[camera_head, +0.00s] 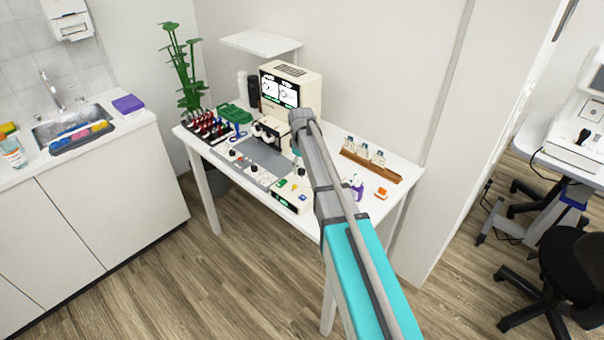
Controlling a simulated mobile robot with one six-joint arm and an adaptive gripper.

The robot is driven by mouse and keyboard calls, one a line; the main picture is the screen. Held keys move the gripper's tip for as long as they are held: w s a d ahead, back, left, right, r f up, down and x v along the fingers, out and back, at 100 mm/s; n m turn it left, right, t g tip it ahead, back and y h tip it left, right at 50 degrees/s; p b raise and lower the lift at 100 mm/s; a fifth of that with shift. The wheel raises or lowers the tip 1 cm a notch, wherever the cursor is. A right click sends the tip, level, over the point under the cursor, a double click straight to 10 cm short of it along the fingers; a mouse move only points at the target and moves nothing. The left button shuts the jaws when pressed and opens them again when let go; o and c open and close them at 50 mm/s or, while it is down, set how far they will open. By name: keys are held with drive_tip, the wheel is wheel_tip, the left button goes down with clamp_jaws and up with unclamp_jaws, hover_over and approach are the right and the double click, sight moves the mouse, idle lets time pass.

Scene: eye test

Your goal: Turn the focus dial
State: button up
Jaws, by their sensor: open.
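A cream eye-test machine (311,84) with a lit screen (280,88) stands at the back of the white table. A grey panel (262,152) in front of it carries several small dark knobs, one of them at the front left (254,168). I cannot tell which knob is the focus dial; labels are too small to read. My arm reaches over the table from the lower right. My gripper (299,171) hangs by the panel's right side, mostly hidden behind my own arm. It is open, and I see nothing held. Contact with a knob cannot be made out.
A control box (290,199) with coloured buttons sits at the table's front edge. A wooden rack (384,171) is to the right, with an orange item (380,193) nearby. A rack of red and dark items (207,126) and a green stand (234,113) are left. A sink counter (150,119) stands far left.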

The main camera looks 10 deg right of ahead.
drive_tip(key=shift+f+b, duration=0.6)
drive_tip(key=shift+f, duration=0.3)
clamp_jaws()
